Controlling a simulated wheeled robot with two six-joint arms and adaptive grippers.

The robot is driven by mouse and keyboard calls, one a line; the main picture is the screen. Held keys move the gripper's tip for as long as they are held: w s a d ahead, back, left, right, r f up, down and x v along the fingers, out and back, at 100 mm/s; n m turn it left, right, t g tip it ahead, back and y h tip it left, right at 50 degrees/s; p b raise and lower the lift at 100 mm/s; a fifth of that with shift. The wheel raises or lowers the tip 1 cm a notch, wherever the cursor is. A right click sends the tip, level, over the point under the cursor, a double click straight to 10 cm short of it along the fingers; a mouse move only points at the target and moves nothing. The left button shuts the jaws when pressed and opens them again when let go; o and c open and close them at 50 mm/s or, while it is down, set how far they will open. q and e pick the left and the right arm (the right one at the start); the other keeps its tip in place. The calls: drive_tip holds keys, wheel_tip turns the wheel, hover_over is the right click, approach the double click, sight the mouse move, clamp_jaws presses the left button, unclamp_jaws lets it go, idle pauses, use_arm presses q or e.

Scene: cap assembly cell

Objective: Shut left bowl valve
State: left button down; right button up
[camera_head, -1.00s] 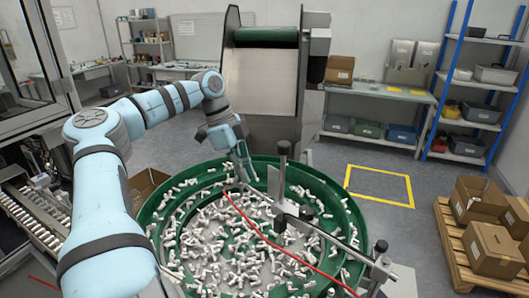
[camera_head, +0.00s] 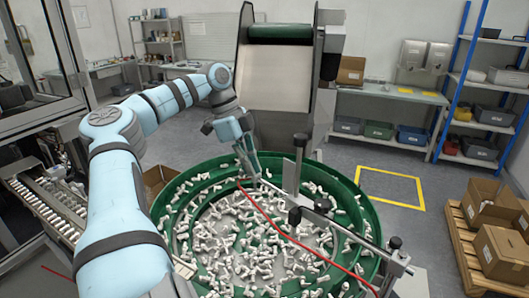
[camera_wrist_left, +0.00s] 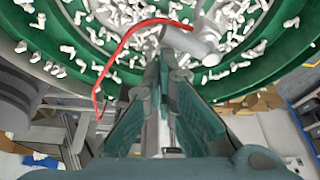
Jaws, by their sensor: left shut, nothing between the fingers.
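The green feeder bowl (camera_head: 372,215) is full of white caps, with a bracket of metal rods (camera_head: 318,206) across its right side. A thin red line (camera_head: 290,238) runs from near my left gripper's tips over the bowl to its front right. My left gripper (camera_head: 254,174) is shut and empty, pointing down over the bowl's back part. In the left wrist view its fingers (camera_wrist_left: 164,68) come together just below a grey cylindrical part (camera_wrist_left: 190,42), with the bent red line (camera_wrist_left: 124,42) beside it. I cannot tell contact. No valve handle can be made out clearly. My right gripper is out of view.
A tall hopper (camera_head: 280,85) stands behind the bowl. A rail of parts (camera_head: 45,208) is at the left. Cardboard boxes (camera_head: 500,250) sit on a pallet at the right. The floor around the yellow marking (camera_head: 390,204) is clear.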

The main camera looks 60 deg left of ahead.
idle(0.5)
use_arm(q)
wheel_tip(320, 180, up, 10)
drive_tip(key=p, duration=0.1)
drive_tip(key=shift+d+p, duration=0.2)
drive_tip(key=shift+p, duration=0.15)
drive_tip(key=shift+w, duration=0.1)
